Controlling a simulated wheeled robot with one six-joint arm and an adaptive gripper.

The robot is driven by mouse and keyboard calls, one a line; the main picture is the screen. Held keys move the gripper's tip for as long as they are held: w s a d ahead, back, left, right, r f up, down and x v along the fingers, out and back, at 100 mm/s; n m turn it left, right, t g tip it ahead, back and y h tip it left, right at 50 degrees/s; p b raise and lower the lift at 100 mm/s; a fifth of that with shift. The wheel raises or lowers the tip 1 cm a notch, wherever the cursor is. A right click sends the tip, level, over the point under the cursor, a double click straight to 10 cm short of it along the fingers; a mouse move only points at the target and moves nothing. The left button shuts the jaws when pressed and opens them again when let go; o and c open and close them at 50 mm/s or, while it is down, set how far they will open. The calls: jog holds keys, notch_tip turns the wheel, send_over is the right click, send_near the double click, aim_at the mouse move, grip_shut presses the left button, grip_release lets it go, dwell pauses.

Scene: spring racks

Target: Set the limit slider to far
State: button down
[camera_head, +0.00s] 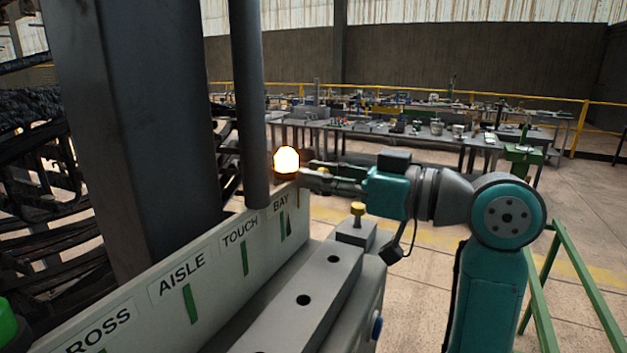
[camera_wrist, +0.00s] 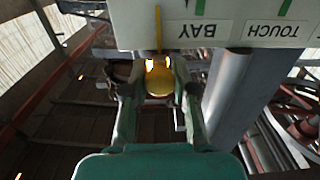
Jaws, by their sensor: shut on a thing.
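A pale scale plate (camera_head: 218,254) carries the words AISLE, TOUCH and BAY, with green marks below them; a partly cut word ends in ROSS. My gripper (camera_wrist: 160,74) is shut on a gold knob (camera_wrist: 160,82), with one finger on each side. A thin gold pointer (camera_wrist: 158,28) runs from the knob across the plate, just beyond the word BAY. In the head view, my gripper (camera_head: 302,174) is at the plate's far end, beside a bright glowing round lamp (camera_head: 286,160). The knob is hard to make out there. No word "far" can be read.
A dark upright pipe (camera_head: 250,110) and a thick dark post (camera_head: 135,130) stand close left of the gripper. A grey block (camera_head: 310,290) with holes and a small yellow-topped knob (camera_head: 357,209) lie in front. Cluttered benches (camera_head: 400,135) stand far behind.

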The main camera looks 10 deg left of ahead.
jog(key=shift+w+d, duration=0.1)
jog(key=shift+w, duration=0.1)
jog(key=c, duration=0.9)
grip_release()
jog(key=shift+w, duration=0.1)
jog(key=v, duration=1.2)
jog(key=shift+d, duration=0.1)
